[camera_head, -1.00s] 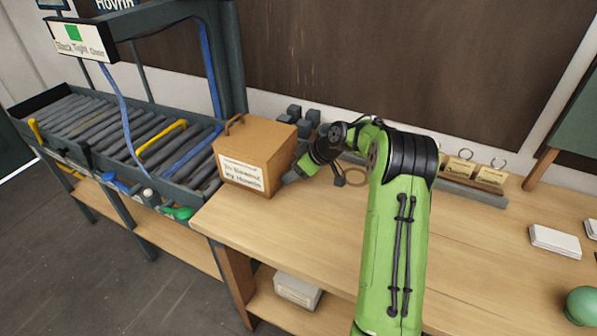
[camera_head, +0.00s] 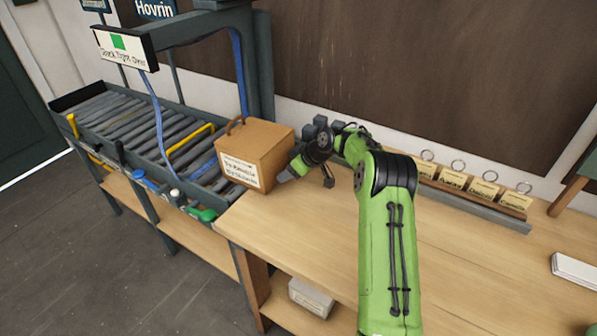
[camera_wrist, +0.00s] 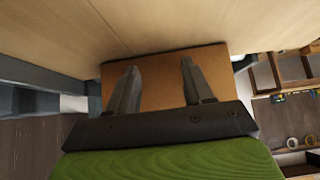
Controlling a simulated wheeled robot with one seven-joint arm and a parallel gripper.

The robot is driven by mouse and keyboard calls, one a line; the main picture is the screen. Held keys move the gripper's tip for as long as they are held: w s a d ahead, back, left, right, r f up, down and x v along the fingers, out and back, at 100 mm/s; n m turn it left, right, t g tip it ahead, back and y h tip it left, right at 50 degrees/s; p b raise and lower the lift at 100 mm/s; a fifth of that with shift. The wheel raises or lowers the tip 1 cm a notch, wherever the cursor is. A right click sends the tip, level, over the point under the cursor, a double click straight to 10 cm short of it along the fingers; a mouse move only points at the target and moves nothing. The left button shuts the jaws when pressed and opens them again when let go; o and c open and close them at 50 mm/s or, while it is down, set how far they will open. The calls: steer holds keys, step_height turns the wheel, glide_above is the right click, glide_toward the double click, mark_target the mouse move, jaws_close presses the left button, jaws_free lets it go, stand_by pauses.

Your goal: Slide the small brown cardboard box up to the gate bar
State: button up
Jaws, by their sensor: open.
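The small brown cardboard box (camera_head: 270,143) has a dark handle on top and a white label on its front. It sits upright at the left end of the wooden bench, where the bench meets the roller conveyor. A yellow bar (camera_head: 190,140), probably the gate bar, crosses the rollers left of the box; a small gap seems to show between them. My gripper (camera_head: 283,178) is at the lower right side of the box. In the wrist view my gripper (camera_wrist: 159,66) has its fingers apart, with a brown box face (camera_wrist: 160,92) across them. Contact cannot be told.
The roller conveyor (camera_head: 118,118) runs left, with a blue strip between the yellow bar and the box. A dark post stands behind the box. Grey blocks (camera_head: 320,128) lie behind my wrist. A rack of tags (camera_head: 450,185) is at the right. The bench front is clear.

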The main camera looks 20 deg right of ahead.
steer(key=shift+w+a+r+p, duration=0.1)
steer(key=shift+w+a+p, duration=0.4)
steer(key=shift+w+a, duration=0.35)
steer(key=shift+w, duration=0.25)
